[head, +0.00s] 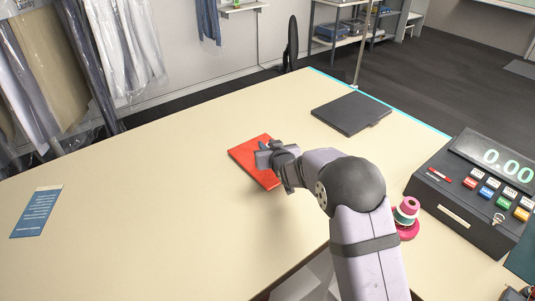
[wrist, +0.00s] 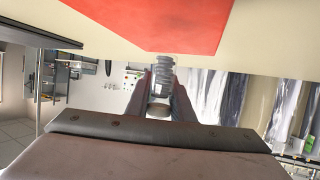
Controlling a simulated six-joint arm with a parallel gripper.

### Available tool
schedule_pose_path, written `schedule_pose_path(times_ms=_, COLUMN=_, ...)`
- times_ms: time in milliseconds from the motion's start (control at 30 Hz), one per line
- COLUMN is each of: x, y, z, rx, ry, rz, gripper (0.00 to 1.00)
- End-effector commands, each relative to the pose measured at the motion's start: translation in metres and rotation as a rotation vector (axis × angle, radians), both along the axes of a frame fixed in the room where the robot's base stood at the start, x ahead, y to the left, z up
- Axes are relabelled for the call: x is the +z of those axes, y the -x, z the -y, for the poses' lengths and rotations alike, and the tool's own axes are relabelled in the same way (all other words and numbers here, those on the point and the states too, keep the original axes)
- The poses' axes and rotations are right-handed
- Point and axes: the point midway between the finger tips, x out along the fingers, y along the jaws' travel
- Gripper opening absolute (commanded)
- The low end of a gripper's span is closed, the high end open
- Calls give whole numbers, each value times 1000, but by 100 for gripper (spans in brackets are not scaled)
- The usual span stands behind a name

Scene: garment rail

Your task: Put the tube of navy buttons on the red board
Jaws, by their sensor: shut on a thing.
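The red board (head: 246,153) lies flat on the cream counter, left of my arm in the head view. It also fills the top middle of the wrist view (wrist: 150,25). My gripper (head: 265,156) is over the board in the head view. In the wrist view my gripper (wrist: 160,88) is shut on a clear tube (wrist: 161,72), which shows between the fingers, apparently just off the board's edge in that view. The tube's contents look greyish; I cannot make out navy buttons. The tube is hard to make out in the head view, and I cannot tell whether it touches the board.
A dark flat folder (head: 351,113) lies behind and right of the board. A cash register (head: 470,195) and stacked thread spools (head: 406,212) on a pink base stand at the right. A blue card (head: 37,212) lies at the left. The counter between is clear.

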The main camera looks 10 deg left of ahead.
Motion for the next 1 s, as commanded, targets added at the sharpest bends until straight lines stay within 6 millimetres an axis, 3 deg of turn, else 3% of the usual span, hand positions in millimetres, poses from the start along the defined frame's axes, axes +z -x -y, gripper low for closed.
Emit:
schedule_pose_path(times_ms=167, x=-8, y=0, z=0, rx=0, ry=1, rz=-2, gripper=0)
schedule_pose_path(times_ms=433, x=-37, y=0, z=0, rx=-1, ry=1, rz=-2, gripper=0)
schedule_pose_path(times_ms=933, x=-46, y=0, z=0, rx=0, ry=0, rz=1, gripper=0)
schedule_pose_path(times_ms=967, x=-46, y=0, z=0, rx=0, ry=0, rz=1, gripper=24)
schedule_pose_path(times_ms=1000, x=-45, y=0, z=0, rx=0, ry=0, rz=1, gripper=33)
